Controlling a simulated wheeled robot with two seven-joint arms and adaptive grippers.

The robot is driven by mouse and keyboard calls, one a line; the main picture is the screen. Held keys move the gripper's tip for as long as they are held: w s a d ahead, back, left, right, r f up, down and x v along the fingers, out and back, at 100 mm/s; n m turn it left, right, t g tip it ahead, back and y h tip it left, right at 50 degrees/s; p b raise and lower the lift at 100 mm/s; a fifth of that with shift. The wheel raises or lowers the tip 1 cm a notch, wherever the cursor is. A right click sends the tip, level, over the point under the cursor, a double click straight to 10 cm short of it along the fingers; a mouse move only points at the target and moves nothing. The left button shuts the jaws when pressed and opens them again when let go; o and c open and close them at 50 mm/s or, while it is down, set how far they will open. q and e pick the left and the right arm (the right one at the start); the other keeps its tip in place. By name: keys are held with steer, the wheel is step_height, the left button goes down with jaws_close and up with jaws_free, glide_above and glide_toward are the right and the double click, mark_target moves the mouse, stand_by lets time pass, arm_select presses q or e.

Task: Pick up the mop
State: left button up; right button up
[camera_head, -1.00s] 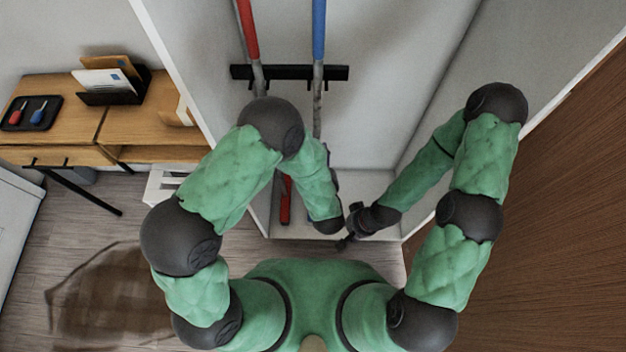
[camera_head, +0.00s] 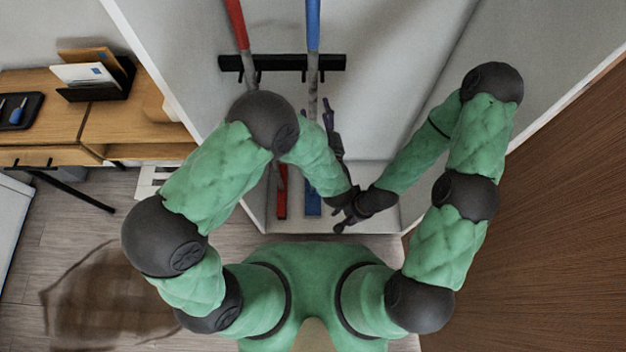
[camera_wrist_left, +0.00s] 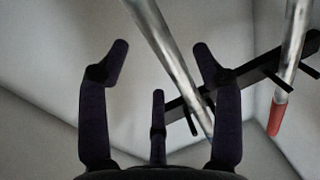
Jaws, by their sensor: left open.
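Two long-handled tools hang at a black wall rack: one with a blue grip (camera_head: 313,25) and blue foot (camera_head: 313,203), one with a red grip (camera_head: 236,22) and red foot (camera_head: 281,203). I cannot tell which is the mop. My left gripper (camera_head: 329,112) is open beside the blue tool's grey pole, to its right. In the left wrist view a bare metal pole (camera_wrist_left: 165,45) slants across the gap between the open, empty fingers (camera_wrist_left: 161,52), seemingly beyond them. My right gripper (camera_head: 345,224) is low, near my left wrist; its jaws are unclear.
The black rack (camera_head: 285,63) also shows in the left wrist view (camera_wrist_left: 240,75), close by the pole. A wooden desk (camera_head: 130,125) stands left, a brown panel (camera_head: 540,190) right. My wrists are very close together.

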mark_target(316, 106)
arm_select(q)
steer(key=w, duration=0.2)
steer(key=w+a+b, duration=0.1)
steer(key=w, duration=0.1)
steer(key=shift+c, duration=0.2)
steer(key=c, duration=1.1)
steer(key=shift+r, duration=0.15)
